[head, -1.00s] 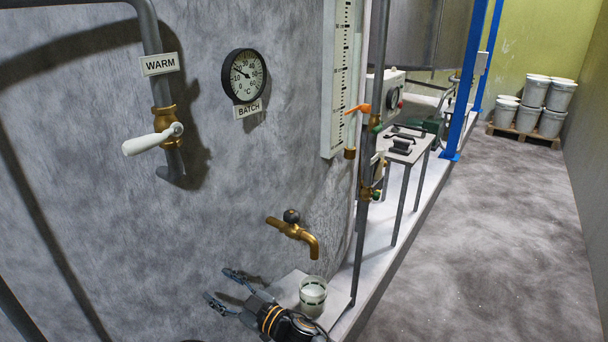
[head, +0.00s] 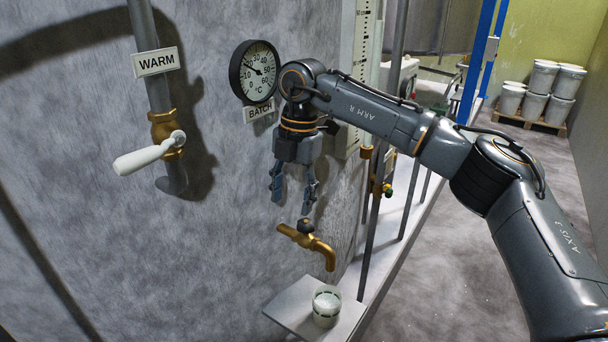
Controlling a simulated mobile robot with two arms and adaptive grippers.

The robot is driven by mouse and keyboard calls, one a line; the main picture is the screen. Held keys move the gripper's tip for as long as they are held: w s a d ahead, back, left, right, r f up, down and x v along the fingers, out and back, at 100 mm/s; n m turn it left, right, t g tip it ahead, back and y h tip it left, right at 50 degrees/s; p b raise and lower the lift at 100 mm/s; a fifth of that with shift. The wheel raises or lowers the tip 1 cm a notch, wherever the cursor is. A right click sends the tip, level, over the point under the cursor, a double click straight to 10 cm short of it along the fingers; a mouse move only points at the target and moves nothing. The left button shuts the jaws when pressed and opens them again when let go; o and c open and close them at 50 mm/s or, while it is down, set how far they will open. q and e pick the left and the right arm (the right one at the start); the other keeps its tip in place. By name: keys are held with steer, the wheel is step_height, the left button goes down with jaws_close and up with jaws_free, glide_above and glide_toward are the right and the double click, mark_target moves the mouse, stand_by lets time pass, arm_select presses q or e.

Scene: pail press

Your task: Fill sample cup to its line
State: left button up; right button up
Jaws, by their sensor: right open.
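The sample cup (head: 326,306), a small clear cup with dark marks and pale contents, stands upright on a small shelf (head: 290,304). I cannot tell how its contents lie against its line. The brass tap (head: 308,243) sticks out of the wall above the cup, with a dark knob (head: 306,226) on top. No stream shows below its spout. My right gripper (head: 292,202) points down just above the tap, open and empty, its fingertips a little above the knob. My left gripper is out of view.
A WARM pipe valve with a white lever (head: 150,154) is at left. A vertical pipe (head: 382,222) stands right of the tap. White pails (head: 538,92) stand on a far pallet.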

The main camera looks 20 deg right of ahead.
mark_target(306, 221)
steer(key=d+r, duration=0.1)
steer(key=d+r+h, duration=0.1)
steer(key=shift+w+d+m, duration=0.15)
steer(key=shift+d+m, duration=0.25)
steer(key=shift+d+f, duration=0.1)
step_height(306, 221, down, 9)
steer(key=b, duration=0.6)
steer(key=shift+f+b, duration=0.2)
steer(key=shift+b, duration=0.1)
steer(key=shift+r+p, duration=0.4)
steer(key=shift+r, duration=0.05)
steer(key=c, duration=0.4)
steer(key=shift+c, duration=1.3)
